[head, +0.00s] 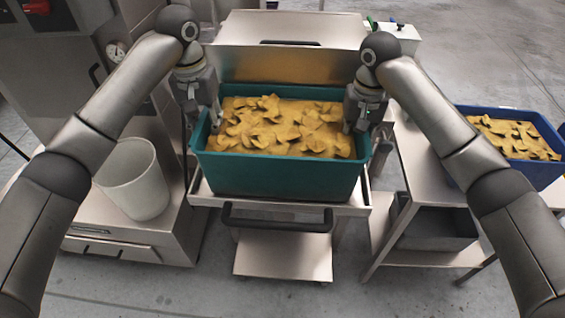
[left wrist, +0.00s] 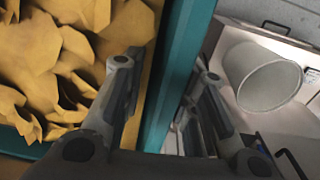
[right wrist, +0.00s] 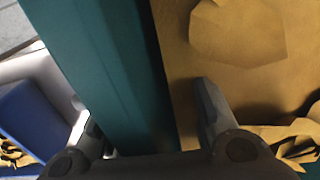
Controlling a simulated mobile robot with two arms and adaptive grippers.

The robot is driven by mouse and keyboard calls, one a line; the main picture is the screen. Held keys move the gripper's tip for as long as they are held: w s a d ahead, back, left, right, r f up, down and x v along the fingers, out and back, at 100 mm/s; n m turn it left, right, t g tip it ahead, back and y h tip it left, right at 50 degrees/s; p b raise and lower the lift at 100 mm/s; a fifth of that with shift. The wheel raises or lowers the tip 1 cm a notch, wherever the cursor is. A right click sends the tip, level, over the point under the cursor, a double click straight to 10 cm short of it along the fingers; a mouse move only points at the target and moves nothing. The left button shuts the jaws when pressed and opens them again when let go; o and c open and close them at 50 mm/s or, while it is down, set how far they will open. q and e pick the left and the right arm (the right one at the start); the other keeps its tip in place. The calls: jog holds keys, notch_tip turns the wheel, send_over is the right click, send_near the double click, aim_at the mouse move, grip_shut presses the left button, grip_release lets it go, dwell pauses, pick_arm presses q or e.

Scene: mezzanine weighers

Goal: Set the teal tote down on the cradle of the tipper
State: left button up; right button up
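The teal tote (head: 275,177), filled with yellow-brown flaky pieces (head: 280,127), sits level within the steel cradle (head: 350,209) of the tipper; its underside is hidden. My left gripper (head: 203,118) is at the tote's left wall. In the left wrist view its fingers stand apart on either side of the teal wall (left wrist: 180,75), with a gap on the inner side. My right gripper (head: 357,122) is at the right wall. In the right wrist view its fingers stand apart around the teal wall (right wrist: 105,70), one inside and one outside, with a gap on the inner side.
A blue tote (head: 535,172) with similar pieces stands on a steel table at the right. A white bin (head: 135,182) stands at the left, beside a steel machine. A black handle bar (head: 277,222) crosses the cradle's front. A steel hood (head: 285,50) rises behind the tote.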

pick_arm(q)
jog(key=r, duration=0.9)
jog(key=shift+a, duration=0.2)
pick_arm(e)
jog(key=r, duration=1.2)
jog(key=shift+d, duration=0.25)
